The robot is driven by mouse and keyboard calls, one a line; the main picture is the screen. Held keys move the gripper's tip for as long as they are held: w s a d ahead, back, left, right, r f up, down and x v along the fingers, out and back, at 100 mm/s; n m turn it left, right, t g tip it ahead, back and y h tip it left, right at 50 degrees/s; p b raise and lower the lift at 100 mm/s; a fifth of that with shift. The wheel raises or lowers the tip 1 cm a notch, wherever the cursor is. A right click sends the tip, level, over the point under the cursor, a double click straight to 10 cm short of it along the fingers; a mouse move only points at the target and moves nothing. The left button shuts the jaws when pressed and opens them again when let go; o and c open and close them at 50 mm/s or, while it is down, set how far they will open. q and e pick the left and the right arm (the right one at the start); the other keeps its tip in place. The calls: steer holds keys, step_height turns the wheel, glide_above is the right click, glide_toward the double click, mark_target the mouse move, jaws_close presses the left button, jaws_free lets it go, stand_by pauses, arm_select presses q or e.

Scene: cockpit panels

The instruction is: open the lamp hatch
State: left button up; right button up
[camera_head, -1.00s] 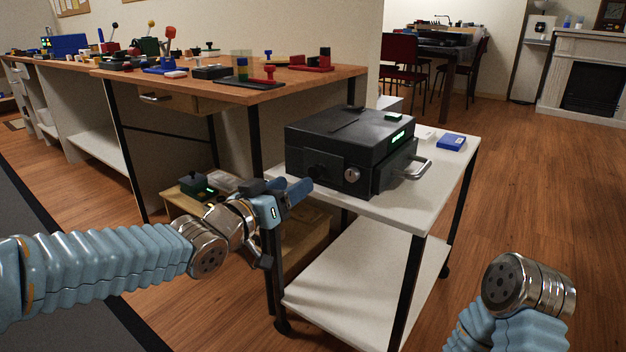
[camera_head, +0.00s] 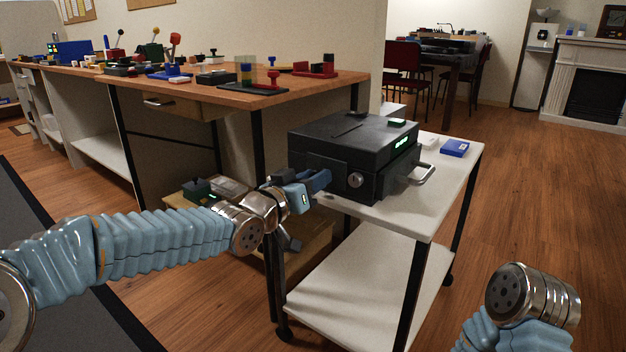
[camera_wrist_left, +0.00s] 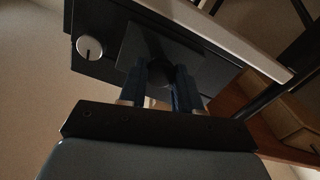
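The black box (camera_head: 350,135) stands on the white cart. Its front has a raised flat dark plate (camera_wrist_left: 196,55), which looks like the lamp hatch and appears closed. A dark round knob (camera_wrist_left: 160,73) stands out from this plate. A silver round lock (camera_head: 355,180) sits beside the plate and also shows in the left wrist view (camera_wrist_left: 90,47). My left gripper (camera_head: 322,181) is at the left part of the box front. In the left wrist view its blue fingers (camera_wrist_left: 161,88) are apart, one each side of the knob; contact cannot be told. My right gripper is out of view.
The white cart (camera_head: 440,205) has a lower shelf (camera_head: 350,290). A silver handle (camera_head: 424,173) sticks out on the box's right side. A blue box (camera_head: 455,148) lies behind it. A wooden workbench (camera_head: 300,92) with several coloured parts stands behind left. Floor at right is clear.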

arm_select(q)
steer(key=shift+c, duration=1.4)
